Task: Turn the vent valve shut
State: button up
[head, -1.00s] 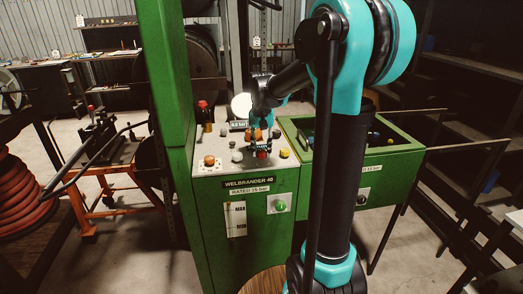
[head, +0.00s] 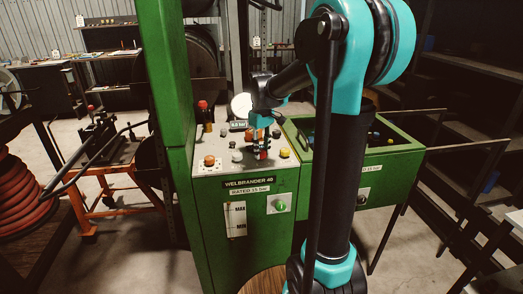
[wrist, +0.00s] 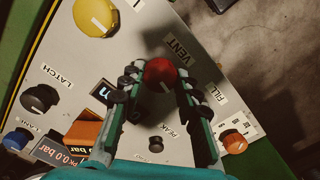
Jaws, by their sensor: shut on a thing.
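The vent valve is a round red knob (wrist: 160,72) with a pale line on its top, beside the VENT label (wrist: 177,48) in the wrist view. My gripper (wrist: 157,76) has its two fingers on opposite sides of the knob and is shut on it. In the head view my gripper (head: 262,152) reaches down to the sloped grey panel, and only a little red of the knob shows between the fingers. The knob's base is partly hidden.
The panel tops the green Welbrander cabinet (head: 240,215). Near the fingers in the wrist view are a yellow knob (wrist: 97,16), a black LATCH knob (wrist: 40,98), a small black PEAK knob (wrist: 155,145) and an orange knob (wrist: 233,142). A green open bin (head: 385,147) stands to the right.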

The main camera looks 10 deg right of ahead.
aim_at(261, 151)
jog(key=shift+n, duration=1.1)
jog(key=o, duration=1.2)
jog(key=shift+c, duration=0.2)
notch_tip(261, 151, up, 12)
